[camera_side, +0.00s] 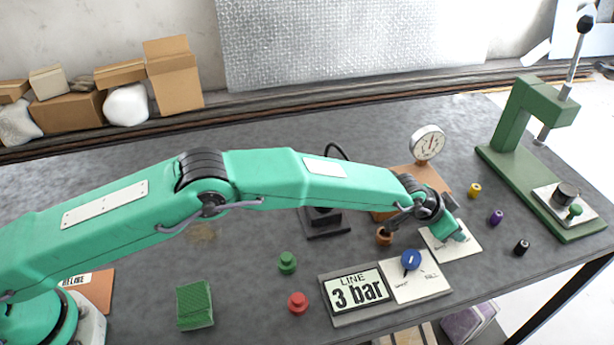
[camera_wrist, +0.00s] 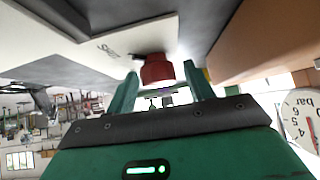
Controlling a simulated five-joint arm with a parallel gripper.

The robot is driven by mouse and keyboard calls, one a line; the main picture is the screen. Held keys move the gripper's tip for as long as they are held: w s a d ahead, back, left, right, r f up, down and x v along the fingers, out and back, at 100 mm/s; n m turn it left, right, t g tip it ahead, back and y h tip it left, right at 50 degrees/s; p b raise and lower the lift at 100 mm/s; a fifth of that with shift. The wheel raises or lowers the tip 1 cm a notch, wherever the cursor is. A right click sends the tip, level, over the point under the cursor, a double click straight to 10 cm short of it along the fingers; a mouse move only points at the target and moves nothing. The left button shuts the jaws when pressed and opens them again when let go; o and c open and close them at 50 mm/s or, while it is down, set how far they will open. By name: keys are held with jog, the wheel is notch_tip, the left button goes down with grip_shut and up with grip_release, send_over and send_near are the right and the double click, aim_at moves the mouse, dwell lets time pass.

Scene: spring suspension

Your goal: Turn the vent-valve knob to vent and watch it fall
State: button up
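A dark red knob (camera_wrist: 156,70) stands on a white plate (camera_wrist: 110,40) with lettering like "Shut" in the wrist view. My gripper (camera_wrist: 165,75) is open, its fingers on either side of the knob with gaps showing; contact is not visible. In the side view my gripper (camera_side: 458,236) is low over a white plate (camera_side: 466,249), hiding that knob. A blue knob (camera_side: 411,260) stands on another white plate (camera_side: 424,290), whose right label looks like "FILL". A round gauge (camera_side: 428,143) stands behind my gripper; it shows upside down in the wrist view (camera_wrist: 302,115).
An orange-brown piece (camera_side: 384,236) stands beside my wrist. Red (camera_side: 297,302) and green (camera_side: 287,262) pieces lie left. A green press (camera_side: 520,130) and small yellow, purple and black pieces are right.

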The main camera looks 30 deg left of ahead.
jog(key=c, duration=0.8)
jog(key=shift+n, duration=0.6)
jog(key=o, duration=0.9)
jog(key=shift+o, duration=0.2)
jog(key=shift+r, duration=0.15)
jog(key=shift+v, duration=3.8)
